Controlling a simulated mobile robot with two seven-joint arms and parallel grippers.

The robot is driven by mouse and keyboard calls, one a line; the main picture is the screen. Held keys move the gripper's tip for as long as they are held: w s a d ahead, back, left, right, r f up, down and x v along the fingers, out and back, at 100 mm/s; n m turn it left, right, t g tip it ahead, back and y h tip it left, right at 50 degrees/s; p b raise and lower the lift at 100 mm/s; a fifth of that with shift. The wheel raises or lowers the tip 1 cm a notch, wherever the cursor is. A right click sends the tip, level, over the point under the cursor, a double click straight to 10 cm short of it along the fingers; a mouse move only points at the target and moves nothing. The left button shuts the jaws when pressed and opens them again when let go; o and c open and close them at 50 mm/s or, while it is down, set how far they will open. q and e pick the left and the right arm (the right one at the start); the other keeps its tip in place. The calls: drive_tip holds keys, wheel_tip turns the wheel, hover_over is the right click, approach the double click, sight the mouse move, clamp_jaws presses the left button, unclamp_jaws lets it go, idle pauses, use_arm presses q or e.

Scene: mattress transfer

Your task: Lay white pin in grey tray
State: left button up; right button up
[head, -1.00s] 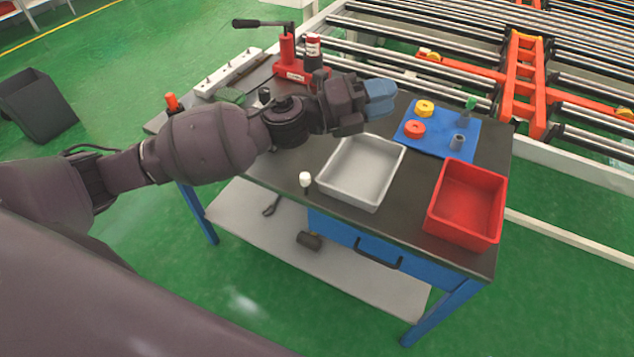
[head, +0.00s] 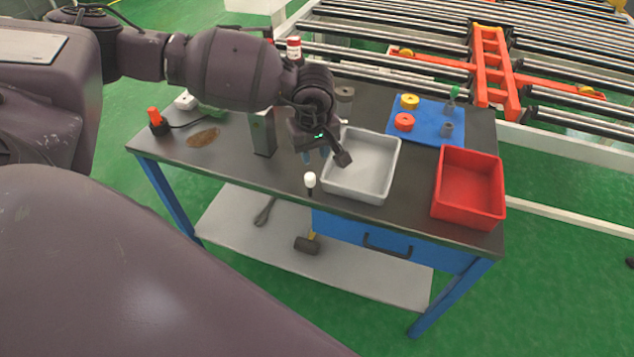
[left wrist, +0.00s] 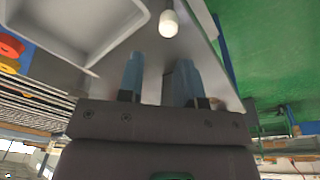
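The white pin (head: 310,180) stands upright near the table's front edge, just left of the grey tray. It has a white head on a dark lower part. It also shows in the left wrist view (left wrist: 168,23), beyond the fingertips. The grey tray (head: 362,192) is empty and sits on the dark table top. My left gripper (head: 316,155) points down behind the pin, beside the tray's left wall. In the left wrist view my left gripper (left wrist: 157,75) has its two blue fingers apart with nothing between them. My right gripper is not in view.
A red bin (head: 468,188) stands right of the tray. A blue mat (head: 427,122) behind holds a yellow ring (head: 410,101), a red ring (head: 403,121) and small pegs. A grey upright block (head: 263,133) stands left of my gripper. The table's front left is mostly clear.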

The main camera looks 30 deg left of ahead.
sight(310, 175)
use_arm(q)
drive_tip(key=shift+s+a+f+m+y, duration=0.1)
drive_tip(key=shift+s+a+m+y, duration=0.05)
drive_tip(key=shift+a+m+y, duration=0.2)
drive_tip(key=f, duration=0.5)
drive_tip(key=shift+w+a+f, duration=0.15)
drive_tip(key=shift+w+a, duration=0.1)
drive_tip(key=shift+a+f, duration=0.15)
drive_tip(key=shift+f, duration=2.55)
clamp_jaws()
